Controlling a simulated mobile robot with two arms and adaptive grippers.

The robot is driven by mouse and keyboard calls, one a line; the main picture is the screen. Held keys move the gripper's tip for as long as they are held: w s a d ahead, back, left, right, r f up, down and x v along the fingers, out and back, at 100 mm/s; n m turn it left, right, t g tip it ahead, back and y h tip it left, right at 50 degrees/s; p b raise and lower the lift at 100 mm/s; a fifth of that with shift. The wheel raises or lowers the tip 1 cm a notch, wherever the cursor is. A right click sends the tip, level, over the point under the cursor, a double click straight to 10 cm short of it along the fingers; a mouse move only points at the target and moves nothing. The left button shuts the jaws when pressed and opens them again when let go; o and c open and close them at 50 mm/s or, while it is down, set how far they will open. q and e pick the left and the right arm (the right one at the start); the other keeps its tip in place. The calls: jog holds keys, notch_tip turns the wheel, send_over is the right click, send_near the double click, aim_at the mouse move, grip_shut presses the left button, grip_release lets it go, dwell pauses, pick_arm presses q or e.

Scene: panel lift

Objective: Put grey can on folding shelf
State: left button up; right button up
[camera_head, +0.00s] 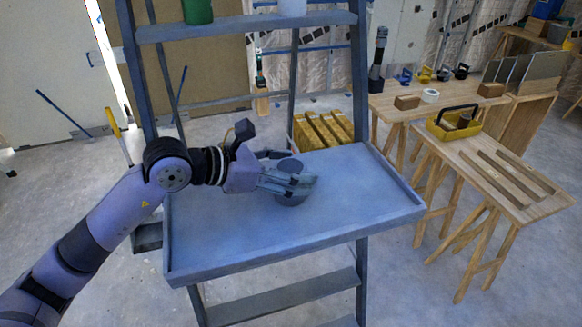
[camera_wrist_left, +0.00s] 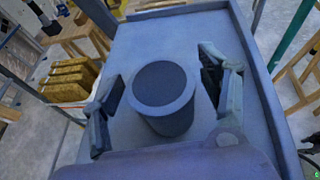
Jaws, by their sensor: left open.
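The grey can (camera_head: 290,168) stands upright on the blue-grey folding shelf (camera_head: 335,225) of a ladder-like frame. It also shows in the left wrist view (camera_wrist_left: 163,95), standing between the fingers, with space visible on both sides. My left gripper (camera_head: 292,183) is open around the can, low over the shelf; it shows in the left wrist view too (camera_wrist_left: 165,105). One finger hides part of the can in the head view. My right gripper is not in view.
An upper shelf (camera_head: 245,27) of the frame holds a green can (camera_head: 197,10) and a pale container (camera_head: 292,7). The folding shelf has a raised rim and is otherwise bare. Wooden work tables (camera_head: 500,165) with tools stand at the right. Yellow bundles (camera_head: 323,131) lie behind.

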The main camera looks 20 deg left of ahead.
pick_arm(q)
jog(key=shift+r, duration=0.1)
jog(key=shift+s+a, duration=0.1)
jog(key=shift+a, duration=0.1)
jog(key=b+v, duration=0.4)
jog(key=v, duration=0.7)
jog(key=shift+s+a+r+b, duration=0.15)
jog(key=shift+s+a+b, duration=0.05)
jog(key=shift+b, duration=0.15)
